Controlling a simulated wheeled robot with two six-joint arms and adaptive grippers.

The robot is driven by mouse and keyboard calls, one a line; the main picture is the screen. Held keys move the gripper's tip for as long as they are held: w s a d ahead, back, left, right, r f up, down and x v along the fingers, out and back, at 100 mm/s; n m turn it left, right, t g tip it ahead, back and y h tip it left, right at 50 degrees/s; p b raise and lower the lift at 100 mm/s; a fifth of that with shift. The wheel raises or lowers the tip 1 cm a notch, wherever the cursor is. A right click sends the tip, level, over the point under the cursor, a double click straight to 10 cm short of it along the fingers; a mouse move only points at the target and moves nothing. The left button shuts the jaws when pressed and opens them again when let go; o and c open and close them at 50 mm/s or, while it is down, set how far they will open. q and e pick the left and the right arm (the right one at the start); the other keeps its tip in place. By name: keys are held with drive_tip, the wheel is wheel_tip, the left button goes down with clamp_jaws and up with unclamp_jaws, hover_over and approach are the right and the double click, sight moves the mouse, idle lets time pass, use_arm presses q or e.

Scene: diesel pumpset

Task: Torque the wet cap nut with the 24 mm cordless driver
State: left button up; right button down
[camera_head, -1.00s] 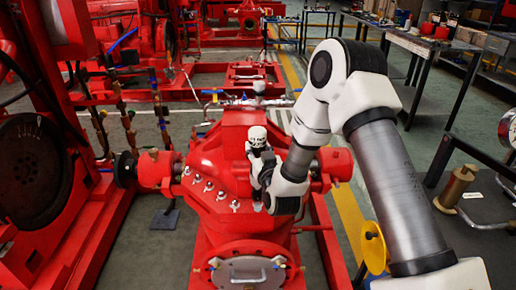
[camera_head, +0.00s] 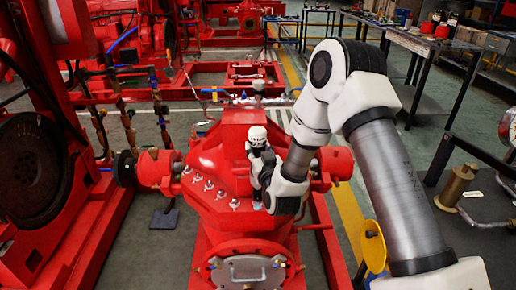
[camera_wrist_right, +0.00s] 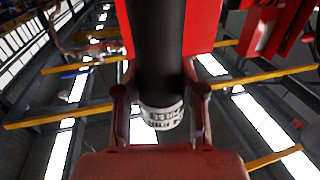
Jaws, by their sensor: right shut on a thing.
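The cordless driver (camera_head: 257,136) stands about upright over the red pump casing (camera_head: 215,160), with its white end on top. My right gripper (camera_head: 266,172) is shut on its dark body. In the right wrist view, the driver's black body (camera_wrist_right: 155,50) and white lettered end (camera_wrist_right: 162,116) lie between the two fingers of my right gripper (camera_wrist_right: 160,108). Several silver cap nuts (camera_head: 209,185) run in a row along the casing flange, left of the driver. I cannot tell which nut is wet. Whether the driver's lower end touches a nut is not clear. My left gripper is out of view.
A round cover with a handle (camera_head: 248,271) is on the pump's front. Red machinery (camera_head: 90,200) stands close on the left. A dark bench (camera_head: 480,205) with a brass cylinder (camera_head: 456,187) is at right. A yellow disc (camera_head: 374,247) stands beside my right arm.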

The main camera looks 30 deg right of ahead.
sight(260, 139)
drive_tip(key=shift+f+b, duration=0.45)
drive_tip(key=shift+f, duration=0.5)
drive_tip(key=shift+f+b, duration=0.25)
drive_tip(key=shift+b, duration=0.15)
idle(0.7)
drive_tip(key=shift+f, duration=0.1)
idle(0.9)
drive_tip(key=shift+w+r+p, duration=0.1)
drive_tip(key=shift+r+p, duration=0.65)
drive_tip(key=shift+r, duration=0.2)
drive_tip(key=shift+r+p, duration=1.95)
drive_tip(key=shift+r, duration=0.7)
drive_tip(key=shift+f, duration=0.1)
